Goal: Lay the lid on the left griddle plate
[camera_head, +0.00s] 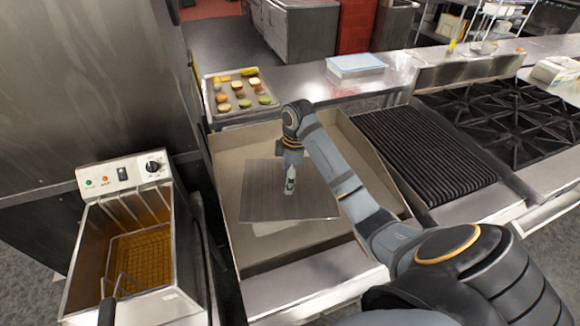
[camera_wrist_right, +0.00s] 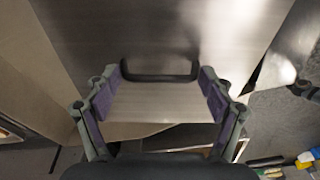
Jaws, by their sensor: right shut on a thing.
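The lid (camera_head: 262,203) is a thin, flat, square metal sheet with a black handle (camera_wrist_right: 160,77) on top. It lies roughly level within the walls of the smooth left griddle plate (camera_head: 355,163). Whether it touches the plate or hangs just above it, I cannot tell. My right gripper (camera_head: 289,188) points down onto the lid's middle. In the right wrist view its fingers (camera_wrist_right: 160,95) are at the two ends of the handle, shut on it. A pale patch (camera_head: 280,228) shows at the lid's near edge. My left gripper is not in view.
A deep fryer (camera_head: 155,290) with a wire basket stands to the left. A ribbed grill (camera_head: 425,150) and black burners (camera_head: 515,120) are to the right. A tray of food (camera_head: 212,105) and a pale blue box (camera_head: 357,64) sit on the counter behind.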

